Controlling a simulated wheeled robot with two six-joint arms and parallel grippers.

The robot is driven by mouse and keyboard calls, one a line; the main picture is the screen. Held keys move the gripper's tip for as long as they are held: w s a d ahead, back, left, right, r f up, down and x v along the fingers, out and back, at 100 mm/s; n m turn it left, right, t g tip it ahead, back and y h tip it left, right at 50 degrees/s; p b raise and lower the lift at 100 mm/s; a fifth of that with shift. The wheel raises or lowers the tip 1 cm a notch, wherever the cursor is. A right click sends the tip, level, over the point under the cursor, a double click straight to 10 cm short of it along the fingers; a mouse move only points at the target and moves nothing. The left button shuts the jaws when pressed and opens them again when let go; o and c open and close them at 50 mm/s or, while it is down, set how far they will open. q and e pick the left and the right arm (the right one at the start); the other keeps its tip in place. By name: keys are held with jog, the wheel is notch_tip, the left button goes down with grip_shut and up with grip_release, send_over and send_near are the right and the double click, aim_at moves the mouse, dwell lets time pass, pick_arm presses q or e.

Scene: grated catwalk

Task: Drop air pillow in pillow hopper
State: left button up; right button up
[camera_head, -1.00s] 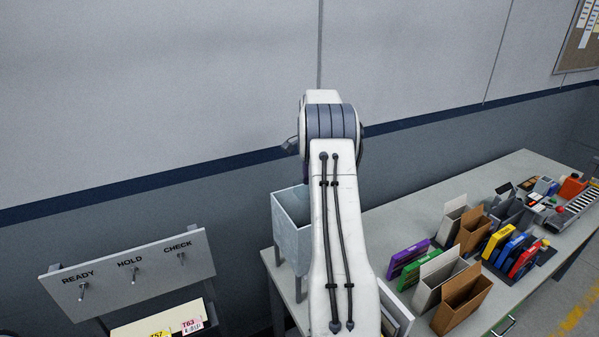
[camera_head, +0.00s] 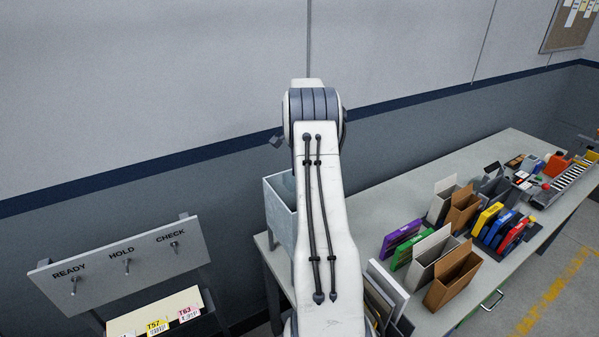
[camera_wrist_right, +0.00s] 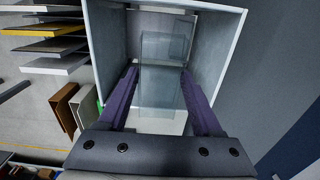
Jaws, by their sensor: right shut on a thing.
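The air pillow (camera_wrist_right: 160,85) is a translucent, pale bluish block in the right wrist view. My right gripper (camera_wrist_right: 158,76) is shut on it, with one purple finger on each side. The pillow hopper is an open-topped, pale grey box; its wall (camera_wrist_right: 226,50) surrounds the pillow and fingers in the right wrist view. Whether the pillow is below the rim is hard to tell. In the head view the hopper (camera_head: 279,212) stands at the left end of the bench, partly behind my right arm, which also hides the gripper and pillow. My left gripper is not in view.
The bench (camera_head: 385,200) holds brown and white boxes (camera_head: 453,276), coloured binders (camera_head: 505,228) and small items at its far end. A panel labelled READY, HOLD, CHECK (camera_head: 122,262) stands at left, above a tagged tray (camera_head: 155,315). The wall is close behind.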

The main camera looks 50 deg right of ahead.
jog(key=o, duration=1.5)
jog(key=shift+r, duration=0.15)
jog(key=shift+r, duration=1.85)
